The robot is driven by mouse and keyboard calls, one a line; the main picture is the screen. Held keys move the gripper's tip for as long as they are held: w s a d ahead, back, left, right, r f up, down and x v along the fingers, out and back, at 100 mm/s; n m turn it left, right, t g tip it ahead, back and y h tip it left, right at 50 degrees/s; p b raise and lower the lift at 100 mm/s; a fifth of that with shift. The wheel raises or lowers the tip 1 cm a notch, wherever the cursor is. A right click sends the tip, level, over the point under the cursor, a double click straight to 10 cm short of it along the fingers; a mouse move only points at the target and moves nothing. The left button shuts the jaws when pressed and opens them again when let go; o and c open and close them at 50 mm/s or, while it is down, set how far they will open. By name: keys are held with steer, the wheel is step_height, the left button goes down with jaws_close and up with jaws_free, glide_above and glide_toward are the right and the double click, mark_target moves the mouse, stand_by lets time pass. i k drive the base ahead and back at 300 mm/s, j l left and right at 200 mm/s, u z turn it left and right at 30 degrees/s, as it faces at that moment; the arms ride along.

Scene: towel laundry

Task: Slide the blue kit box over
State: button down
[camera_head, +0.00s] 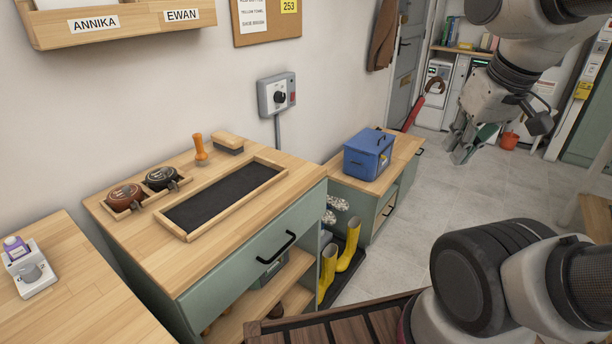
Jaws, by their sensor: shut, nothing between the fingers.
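The blue kit box (368,154) sits upright with its lid closed on a low wooden-topped cabinet (405,150), near the wall. It has a dark handle on the lid and a latch on its front. My gripper (462,150) hangs in the air to the right of the box in the picture, pointing down, clear of it. The gripper is shut and holds nothing. My arm covers part of the right side of the view.
A nearer cabinet (150,236) bears a dark inset tray (188,236), shoe polish tins, a brush (229,143) and an orange-handled tool (200,150). Yellow boots (349,246) stand on a mat between the cabinets.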

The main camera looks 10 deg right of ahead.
mark_target(361, 166)
steer(key=i+l+u, duration=0.15)
steer(key=u, duration=0.2)
steer(key=i+l+u, duration=0.15)
steer(key=l+u, duration=0.55)
steer(key=i+l, duration=0.1)
steer(key=l, duration=0.35)
steer(key=i+l, duration=0.1)
steer(key=l, duration=0.3)
steer(key=i+l, duration=0.1)
steer(key=l, duration=0.35)
steer(key=i+l, duration=0.1)
steer(key=l, duration=0.35)
steer(key=i+l, duration=0.1)
steer(key=l, duration=0.35)
steer(key=i+l, duration=0.15)
steer(key=l, duration=0.25)
steer(key=i+l, duration=0.1)
steer(key=l, duration=0.35)
